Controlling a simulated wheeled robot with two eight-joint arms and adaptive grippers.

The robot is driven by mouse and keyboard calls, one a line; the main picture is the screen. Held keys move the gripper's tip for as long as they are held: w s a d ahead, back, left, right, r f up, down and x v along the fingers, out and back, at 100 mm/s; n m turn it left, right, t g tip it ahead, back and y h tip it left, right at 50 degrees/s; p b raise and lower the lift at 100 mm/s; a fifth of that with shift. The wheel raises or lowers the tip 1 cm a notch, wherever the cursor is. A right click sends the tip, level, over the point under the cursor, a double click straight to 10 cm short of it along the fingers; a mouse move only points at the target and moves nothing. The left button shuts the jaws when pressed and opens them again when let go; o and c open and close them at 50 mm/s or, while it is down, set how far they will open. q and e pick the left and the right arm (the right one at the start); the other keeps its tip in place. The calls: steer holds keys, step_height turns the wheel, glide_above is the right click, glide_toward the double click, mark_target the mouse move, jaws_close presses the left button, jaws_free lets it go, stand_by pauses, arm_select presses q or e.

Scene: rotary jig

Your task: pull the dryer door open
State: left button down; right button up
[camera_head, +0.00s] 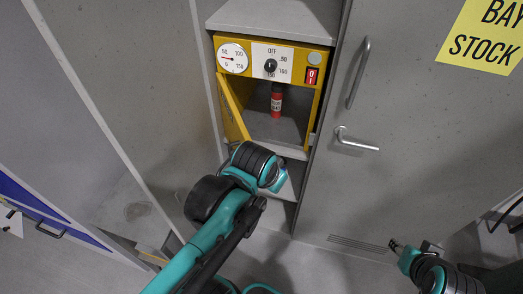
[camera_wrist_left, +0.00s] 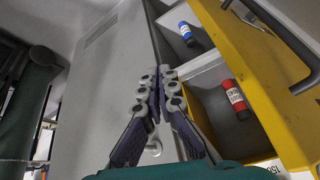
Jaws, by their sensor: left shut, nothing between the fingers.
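The yellow dryer (camera_head: 309,98) stands in a grey cabinet bay. Its door (camera_head: 232,108) stands open, swung out at the left side of the opening. In the left wrist view the yellow door (camera_wrist_left: 250,55) is at the right, with a grey bar handle (camera_wrist_left: 284,38) on it. A red labelled cylinder (camera_head: 276,104) stands inside the chamber; it also shows in the left wrist view (camera_wrist_left: 235,98). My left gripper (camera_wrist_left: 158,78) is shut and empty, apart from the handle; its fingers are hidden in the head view. My right gripper (camera_head: 394,244) is low at the right, its opening unclear.
The dryer panel has a dial (camera_head: 232,58), a knob (camera_head: 270,66) and a red switch (camera_head: 311,76). A blue cylinder (camera_wrist_left: 187,34) lies outside the chamber. A grey cabinet door (camera_head: 410,130) with a bar handle (camera_head: 358,75) and lever (camera_head: 355,142) stands right of the bay.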

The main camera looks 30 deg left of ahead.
arm_select(q)
steer(key=w+a+r+m+g+y+p, duration=0.25)
steer(key=w+r+m+g+p, duration=0.35)
steer(key=w+r+g+p, duration=0.45)
steer(key=s+a+f+t, duration=0.3)
steer(key=s+f, duration=0.3)
steer(key=f, duration=0.2)
steer(key=shift+s+a+f+h, duration=0.25)
steer(key=shift+a+h, duration=0.2)
steer(key=shift+a, duration=0.3)
